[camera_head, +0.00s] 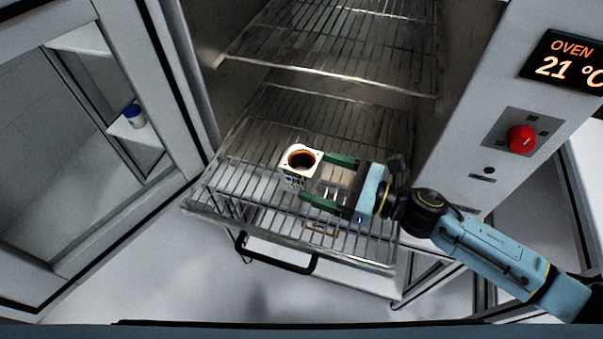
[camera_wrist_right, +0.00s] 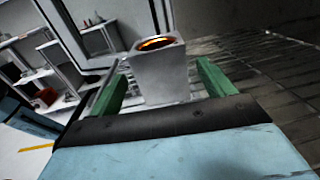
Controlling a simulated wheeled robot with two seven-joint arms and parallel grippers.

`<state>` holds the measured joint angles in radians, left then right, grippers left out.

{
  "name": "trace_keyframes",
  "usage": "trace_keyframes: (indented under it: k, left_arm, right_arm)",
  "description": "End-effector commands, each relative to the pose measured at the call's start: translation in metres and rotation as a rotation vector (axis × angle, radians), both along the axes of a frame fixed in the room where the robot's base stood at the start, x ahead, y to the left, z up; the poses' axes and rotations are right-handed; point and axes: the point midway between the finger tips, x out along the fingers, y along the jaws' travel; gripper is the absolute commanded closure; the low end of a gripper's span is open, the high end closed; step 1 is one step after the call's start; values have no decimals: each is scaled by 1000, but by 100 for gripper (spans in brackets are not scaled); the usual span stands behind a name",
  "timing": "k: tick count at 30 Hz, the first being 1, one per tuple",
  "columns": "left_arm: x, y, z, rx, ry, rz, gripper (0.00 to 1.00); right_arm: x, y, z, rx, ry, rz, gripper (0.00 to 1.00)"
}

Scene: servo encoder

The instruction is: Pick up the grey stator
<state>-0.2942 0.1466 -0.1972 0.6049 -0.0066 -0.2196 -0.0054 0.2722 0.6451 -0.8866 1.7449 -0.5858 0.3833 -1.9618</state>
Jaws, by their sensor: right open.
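The grey stator (camera_head: 301,165) stands upright on the lower wire rack of the oven. It is a light square block with a round, orange-rimmed hole in its top. My right gripper (camera_head: 312,176) is open, with its green fingers pointing left at the stator. In the right wrist view the stator (camera_wrist_right: 160,70) sits ahead of and between the two green fingers (camera_wrist_right: 160,82). Whether the fingers touch it cannot be told. My left gripper is not in view.
The wire rack (camera_head: 235,190) sticks out of the oven. Another rack (camera_head: 330,78) lies above it. The oven door (camera_head: 175,75) stands open at the left. A control panel with a red knob (camera_head: 522,139) is at the right. A black handle (camera_head: 275,262) is below the rack.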

Motion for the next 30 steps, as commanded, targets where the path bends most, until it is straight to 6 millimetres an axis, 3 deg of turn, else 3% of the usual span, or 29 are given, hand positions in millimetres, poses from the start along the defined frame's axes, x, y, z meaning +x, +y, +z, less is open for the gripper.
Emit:
trace_keyframes:
  k: [12, 22, 30]
  left_arm:
    - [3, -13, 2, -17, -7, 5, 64]
    - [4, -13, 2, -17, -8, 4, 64]
    - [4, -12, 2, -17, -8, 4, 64]
  right_arm:
    - [23, 52, 1, 0, -1, 0, 18]
    - [25, 58, 0, -1, 0, -1, 18]
    - [25, 58, 0, -1, 0, -1, 54]
